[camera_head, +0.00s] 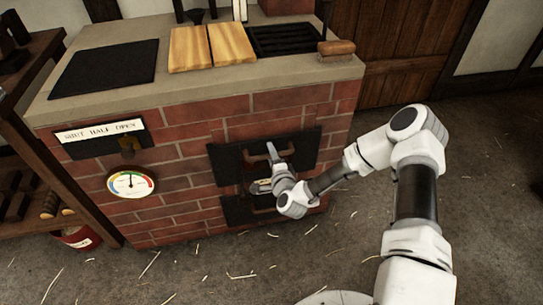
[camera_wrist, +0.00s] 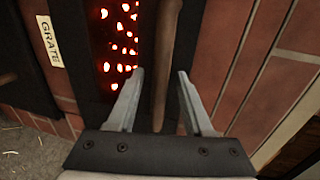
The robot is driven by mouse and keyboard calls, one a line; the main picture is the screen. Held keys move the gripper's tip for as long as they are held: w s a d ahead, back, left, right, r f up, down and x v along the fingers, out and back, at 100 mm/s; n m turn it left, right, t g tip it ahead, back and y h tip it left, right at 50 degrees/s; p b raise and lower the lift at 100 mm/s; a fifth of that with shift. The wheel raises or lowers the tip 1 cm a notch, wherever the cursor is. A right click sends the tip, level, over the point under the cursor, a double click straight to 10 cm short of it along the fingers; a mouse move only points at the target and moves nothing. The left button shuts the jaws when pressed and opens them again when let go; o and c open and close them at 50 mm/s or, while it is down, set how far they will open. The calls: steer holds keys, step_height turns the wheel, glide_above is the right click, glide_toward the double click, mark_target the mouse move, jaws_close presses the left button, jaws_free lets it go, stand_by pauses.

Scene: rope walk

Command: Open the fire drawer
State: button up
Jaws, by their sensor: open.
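The fire drawer (camera_head: 306,146) is a dark panel in the front of the brick stove. In the wrist view its front (camera_wrist: 118,62) has several holes glowing red. A brown bar handle (camera_wrist: 168,45) runs along it. My gripper (camera_head: 266,167) is at the drawer front and covers part of it in the head view. In the wrist view my gripper (camera_wrist: 161,72) is open, with the handle between its two fingers and gaps visible on both sides. The drawer looks flush with the stove front.
A dark panel labelled GRATE (camera_wrist: 52,42) sits beside the drawer; in the head view a lower dark panel (camera_head: 236,212) is below it. Straw-strewn floor lies clear in front.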

jaws_close()
stand_by(1.4)
